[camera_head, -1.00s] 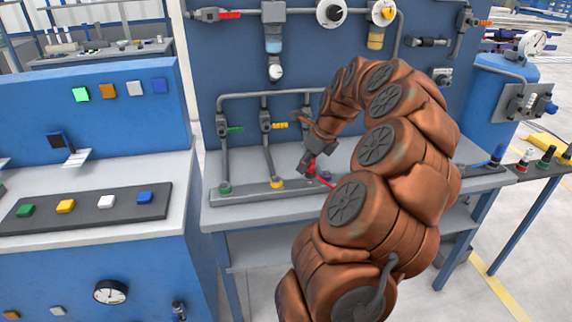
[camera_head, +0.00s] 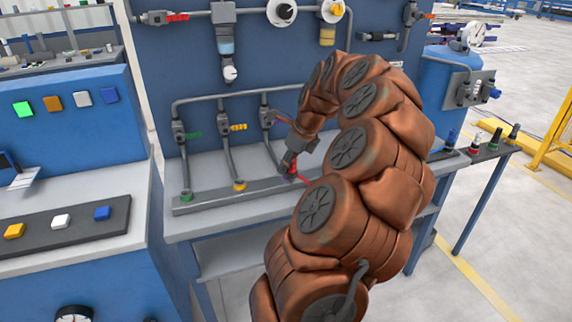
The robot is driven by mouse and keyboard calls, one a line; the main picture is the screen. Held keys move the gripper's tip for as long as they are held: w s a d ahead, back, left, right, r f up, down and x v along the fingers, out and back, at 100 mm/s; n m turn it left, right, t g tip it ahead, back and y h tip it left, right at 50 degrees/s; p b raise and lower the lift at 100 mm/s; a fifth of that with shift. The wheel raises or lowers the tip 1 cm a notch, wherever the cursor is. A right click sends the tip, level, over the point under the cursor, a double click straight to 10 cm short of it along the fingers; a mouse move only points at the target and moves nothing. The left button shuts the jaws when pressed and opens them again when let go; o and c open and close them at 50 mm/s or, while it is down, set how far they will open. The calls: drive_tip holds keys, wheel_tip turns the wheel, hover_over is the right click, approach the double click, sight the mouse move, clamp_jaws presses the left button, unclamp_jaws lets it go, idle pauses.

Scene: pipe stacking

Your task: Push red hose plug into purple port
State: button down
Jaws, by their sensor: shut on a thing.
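My gripper (camera_head: 291,163) is at the lower end of my brown arm, pointing down over the right part of the grey port strip (camera_head: 212,200). It is shut on the red hose plug (camera_head: 293,169), and only a little of the plug shows. A thin red hose (camera_head: 305,179) runs right from it behind my arm. The plug is at the place of the third port, right of the yellow one. The purple port cannot be made out, covered by the plug and gripper. I cannot tell whether the plug is seated in it.
A green port (camera_head: 186,195) and a yellow port (camera_head: 239,185) stand on the strip, with grey pipes rising behind. The blue panel (camera_head: 180,70) stands at the back. A button console (camera_head: 70,225) is at left. The front left of the workbench (camera_head: 210,225) is clear.

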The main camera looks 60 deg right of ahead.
drive_tip(key=shift+r+p, duration=1)
drive_tip(key=shift+r, duration=2.85)
